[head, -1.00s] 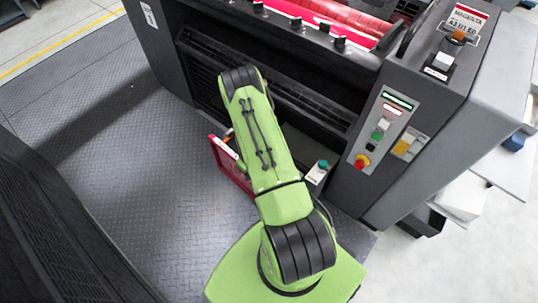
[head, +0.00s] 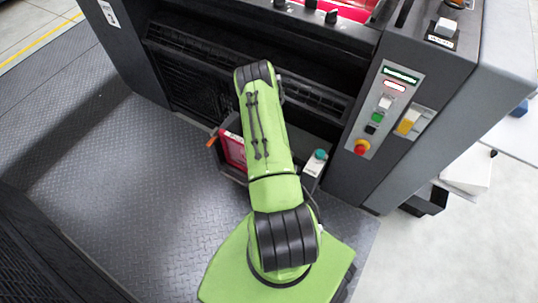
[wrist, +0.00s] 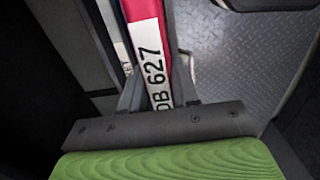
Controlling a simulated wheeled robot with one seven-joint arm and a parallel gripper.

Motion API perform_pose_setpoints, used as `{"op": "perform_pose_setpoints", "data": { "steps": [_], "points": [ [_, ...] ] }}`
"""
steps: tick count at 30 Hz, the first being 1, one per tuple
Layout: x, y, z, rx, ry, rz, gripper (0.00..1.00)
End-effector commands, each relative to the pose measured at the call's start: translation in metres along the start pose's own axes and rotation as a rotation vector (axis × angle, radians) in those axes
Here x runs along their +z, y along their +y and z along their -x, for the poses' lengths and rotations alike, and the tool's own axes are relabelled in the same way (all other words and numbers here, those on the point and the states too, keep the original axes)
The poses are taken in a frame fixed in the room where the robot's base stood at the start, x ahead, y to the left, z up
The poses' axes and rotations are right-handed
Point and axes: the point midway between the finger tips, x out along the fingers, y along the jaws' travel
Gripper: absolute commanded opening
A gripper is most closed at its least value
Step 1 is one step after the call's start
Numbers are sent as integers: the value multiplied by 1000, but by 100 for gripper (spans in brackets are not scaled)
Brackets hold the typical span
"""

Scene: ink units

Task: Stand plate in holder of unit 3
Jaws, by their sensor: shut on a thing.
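A red plate (head: 234,150) shows beside my green arm in the head view, low in front of the press unit. In the wrist view the plate (wrist: 138,10) is seen edge-on with a white label reading what looks like "OB 627". My gripper (wrist: 158,97) is shut on it there. In the head view my arm hides the gripper. A dark, box-like holder (head: 229,126) stands around the red plate in the head view. I cannot tell whether the plate rests on its bottom.
A small box with a teal button (head: 318,160) stands right of my arm. The press unit's control panel (head: 384,112) is farther right. An orange piece (head: 212,141) sticks out at the holder's left. The treadplate floor (head: 130,200) on the left is clear.

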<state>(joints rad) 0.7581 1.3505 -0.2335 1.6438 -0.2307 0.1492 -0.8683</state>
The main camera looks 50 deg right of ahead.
Motion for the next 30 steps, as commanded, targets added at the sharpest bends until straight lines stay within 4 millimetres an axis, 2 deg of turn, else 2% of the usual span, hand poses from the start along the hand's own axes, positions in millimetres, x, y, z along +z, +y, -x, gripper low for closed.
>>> {"op": "perform_pose_setpoints", "data": {
  "steps": [1,3,15,21,30],
  "points": [
    [0,1,-11,2,1,0,0],
    [0,1,-19,2,1,0,0],
    [0,0,-58,1,0,0,0],
    [-1,1,-66,2,1,-1,0],
    [-1,1,-66,2,1,-1,0]
  ]
}}
